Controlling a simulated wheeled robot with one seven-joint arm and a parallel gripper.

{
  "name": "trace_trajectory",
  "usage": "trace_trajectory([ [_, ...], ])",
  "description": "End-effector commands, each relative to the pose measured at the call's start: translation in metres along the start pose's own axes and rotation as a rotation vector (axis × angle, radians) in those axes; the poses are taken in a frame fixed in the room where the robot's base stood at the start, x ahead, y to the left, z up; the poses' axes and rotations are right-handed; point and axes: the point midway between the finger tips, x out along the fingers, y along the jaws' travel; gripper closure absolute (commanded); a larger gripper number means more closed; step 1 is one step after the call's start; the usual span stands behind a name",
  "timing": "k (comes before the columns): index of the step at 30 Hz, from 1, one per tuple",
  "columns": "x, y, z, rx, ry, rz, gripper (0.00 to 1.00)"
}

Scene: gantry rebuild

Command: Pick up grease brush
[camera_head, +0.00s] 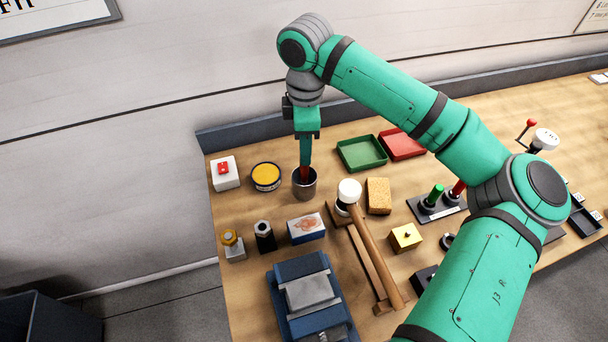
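A grey metal cup (304,190) stands on the workbench near its back left. A dark red piece (305,173), perhaps the grease brush's handle, shows at the cup's mouth; the rest of it is hidden by the cup and my gripper. My gripper (305,166) points straight down over the cup, its fingertips at the red piece near the rim. The fingers are seen edge-on, so I cannot tell whether they are open or shut on it.
A yellow-topped tin (266,177) stands left of the cup, and a green tray (361,152) lies to the right. A small box (306,228) and a blue vise (308,295) are in front.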

Motion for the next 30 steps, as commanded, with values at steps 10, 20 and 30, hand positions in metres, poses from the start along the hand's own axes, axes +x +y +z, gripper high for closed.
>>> trace_trajectory([
  [10,0.029,0.0,-0.001,-0.001,-0.001,-0.001,0.78],
  [20,0.068,0.002,-0.002,-0.002,0.0,0.0,0.78],
  [30,0.071,0.002,-0.003,-0.003,0.001,0.0,0.92],
])
